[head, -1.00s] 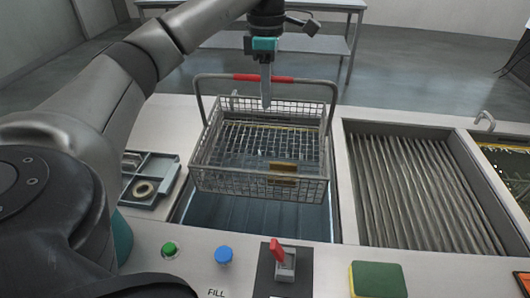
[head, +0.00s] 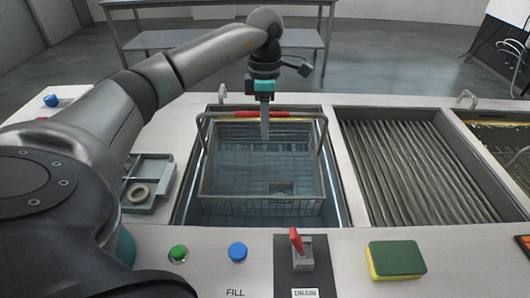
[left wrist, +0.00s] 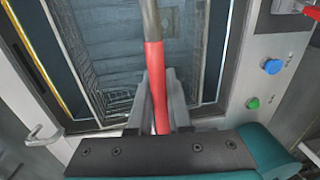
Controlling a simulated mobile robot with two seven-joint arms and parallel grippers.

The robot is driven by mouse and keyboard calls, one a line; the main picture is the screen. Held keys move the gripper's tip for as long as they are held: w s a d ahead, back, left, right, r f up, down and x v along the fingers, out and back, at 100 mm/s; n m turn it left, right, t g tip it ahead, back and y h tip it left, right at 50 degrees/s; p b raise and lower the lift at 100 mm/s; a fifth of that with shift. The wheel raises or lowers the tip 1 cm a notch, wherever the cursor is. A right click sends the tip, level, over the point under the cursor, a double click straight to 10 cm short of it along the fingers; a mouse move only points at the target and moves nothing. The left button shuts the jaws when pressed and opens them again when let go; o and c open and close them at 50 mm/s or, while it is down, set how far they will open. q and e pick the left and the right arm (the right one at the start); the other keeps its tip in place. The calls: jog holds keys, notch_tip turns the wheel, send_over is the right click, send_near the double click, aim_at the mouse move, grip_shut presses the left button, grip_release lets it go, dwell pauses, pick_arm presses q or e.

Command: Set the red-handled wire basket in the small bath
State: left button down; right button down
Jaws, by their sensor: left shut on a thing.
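The wire basket (head: 235,206) is inside the small bath (head: 187,207), level, its mesh mostly under the bluish water. Its handle stands upright, with a red grip (head: 236,115) across the top. My left gripper (head: 265,132) points down above the bath and is shut on the red grip. In the left wrist view the grip (left wrist: 154,85) runs between the gripper's fingers (left wrist: 160,100), with the basket mesh (left wrist: 88,80) below. A small brownish block (head: 281,188) shows in the basket. Whether the basket touches the bath floor is hard to tell. My right gripper is not in view.
A basin with a ridged grey surface (head: 415,165) lies to the right. A grey tray with a ring (head: 139,193) sits left of the bath. In front are green (head: 178,253) and blue (head: 237,252) buttons, a red-handled valve (head: 297,240) and a sponge (head: 396,259).

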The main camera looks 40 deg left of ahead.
pick_arm(q)
notch_tip(320, 180, down, 9)
jog(key=b, duration=0.1)
jog(key=shift+r, duration=0.15)
jog(key=c, duration=0.8)
grip_release()
jog(key=shift+c, duration=0.2)
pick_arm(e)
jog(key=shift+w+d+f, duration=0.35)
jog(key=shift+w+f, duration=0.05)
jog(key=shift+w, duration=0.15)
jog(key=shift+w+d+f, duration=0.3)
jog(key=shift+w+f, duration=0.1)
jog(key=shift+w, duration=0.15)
pick_arm(q)
jog(key=shift+r, duration=0.1)
notch_tip(320, 180, up, 12)
jog(key=p, duration=0.2)
jog(key=shift+w+a, duration=0.35)
jog(key=shift+w, duration=0.05)
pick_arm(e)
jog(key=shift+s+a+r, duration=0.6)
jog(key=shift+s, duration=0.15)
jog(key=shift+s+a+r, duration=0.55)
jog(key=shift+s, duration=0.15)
